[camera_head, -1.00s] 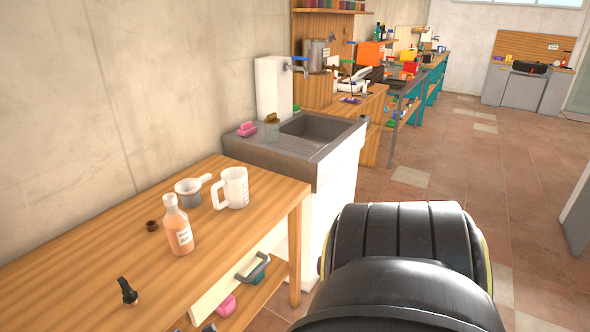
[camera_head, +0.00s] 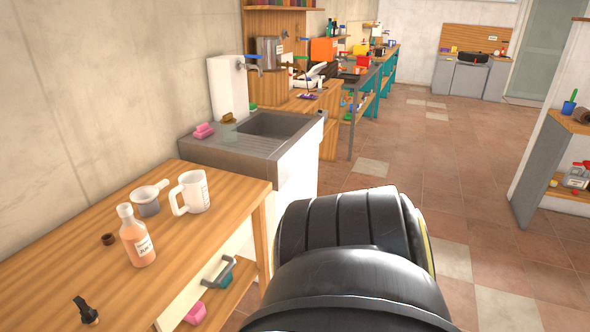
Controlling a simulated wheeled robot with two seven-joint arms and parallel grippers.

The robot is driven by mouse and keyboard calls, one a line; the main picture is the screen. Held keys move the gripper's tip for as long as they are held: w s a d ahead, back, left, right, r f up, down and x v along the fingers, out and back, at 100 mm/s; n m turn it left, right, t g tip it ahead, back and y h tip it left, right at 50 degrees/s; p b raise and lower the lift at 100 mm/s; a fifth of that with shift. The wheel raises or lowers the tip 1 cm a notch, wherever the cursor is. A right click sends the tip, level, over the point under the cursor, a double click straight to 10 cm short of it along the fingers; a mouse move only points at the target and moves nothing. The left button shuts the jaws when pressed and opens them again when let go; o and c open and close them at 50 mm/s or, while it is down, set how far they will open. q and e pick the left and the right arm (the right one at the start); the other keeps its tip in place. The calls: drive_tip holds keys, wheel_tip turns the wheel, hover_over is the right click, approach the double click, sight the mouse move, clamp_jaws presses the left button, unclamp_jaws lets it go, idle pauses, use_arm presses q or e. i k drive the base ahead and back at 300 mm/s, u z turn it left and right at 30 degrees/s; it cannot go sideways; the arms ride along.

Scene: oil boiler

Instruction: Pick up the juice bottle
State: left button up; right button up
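The juice bottle (camera_head: 138,238) stands upright on the wooden table at the lower left. It holds orange liquid, has a pale label and a whitish top. A white measuring cup (camera_head: 191,192) and a small pan-like cup with a handle (camera_head: 148,201) stand behind it. A small brown cap-like piece (camera_head: 108,239) lies left of the bottle. Neither of my grippers shows; a dark rounded part, apparently of my own body, fills the lower middle and stands apart from the bottle.
The wooden table (camera_head: 56,262) has a partly open drawer with a grey handle (camera_head: 218,271). A black small object (camera_head: 86,311) lies near its front. A sink (camera_head: 262,137) stands beyond the table. Tiled floor is open to the right, up to a shelf unit (camera_head: 541,172).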

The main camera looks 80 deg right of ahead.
sight(134, 234)
drive_tip(key=z, duration=1.9)
